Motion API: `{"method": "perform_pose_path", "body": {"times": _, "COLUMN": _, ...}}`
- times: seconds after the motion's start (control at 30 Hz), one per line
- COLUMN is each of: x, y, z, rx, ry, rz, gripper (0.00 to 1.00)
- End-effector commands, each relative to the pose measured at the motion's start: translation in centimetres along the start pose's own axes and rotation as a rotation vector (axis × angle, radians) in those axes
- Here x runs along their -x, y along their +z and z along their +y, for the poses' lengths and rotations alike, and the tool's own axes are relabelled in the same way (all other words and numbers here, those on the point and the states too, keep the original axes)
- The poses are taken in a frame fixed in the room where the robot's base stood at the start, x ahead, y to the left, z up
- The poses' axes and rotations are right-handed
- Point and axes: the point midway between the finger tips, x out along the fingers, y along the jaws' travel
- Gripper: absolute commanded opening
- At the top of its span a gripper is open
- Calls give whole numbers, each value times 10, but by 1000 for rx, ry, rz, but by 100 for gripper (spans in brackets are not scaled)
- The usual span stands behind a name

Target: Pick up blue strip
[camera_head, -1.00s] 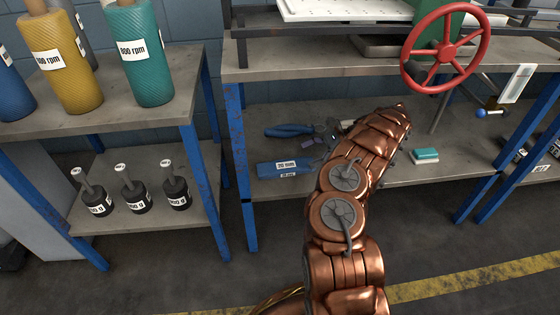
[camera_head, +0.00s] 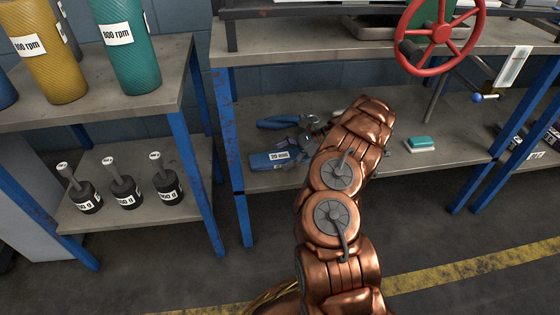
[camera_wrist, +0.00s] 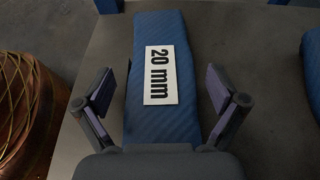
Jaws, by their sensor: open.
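The blue strip (camera_head: 260,161) lies on the lower shelf of the middle workbench, near its left front leg. In the wrist view the blue strip (camera_wrist: 152,107) carries a white label reading "20 mm". My gripper (camera_wrist: 162,92) is open, with one finger on each side of the strip and a gap on both sides. The strip's near end is hidden behind the gripper body. In the head view my gripper (camera_head: 299,150) is partly hidden by my arm. I cannot tell how high the fingers are above the shelf.
A blue-handled tool (camera_head: 285,122) lies behind the strip. A teal-and-white block (camera_head: 420,144) sits to the right on the lower shelf (camera_head: 455,160). The blue bench leg (camera_head: 228,130) stands close on the left. A red handwheel (camera_head: 440,35) is above at the right.

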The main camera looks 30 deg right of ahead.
Motion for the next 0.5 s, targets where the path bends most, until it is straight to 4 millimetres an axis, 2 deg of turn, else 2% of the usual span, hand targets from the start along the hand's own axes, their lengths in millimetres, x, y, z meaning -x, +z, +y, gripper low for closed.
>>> {"method": "perform_pose_path", "body": {"times": 0.17, "x": 0, "y": 0, "z": 0, "rx": 1, "ry": 0, "rz": 1, "gripper": 96}}
{"method": "perform_pose_path", "body": {"times": 0.5, "x": 1, "y": 1, "z": 0, "rx": 1, "ry": 0, "rz": 0, "gripper": 60}}
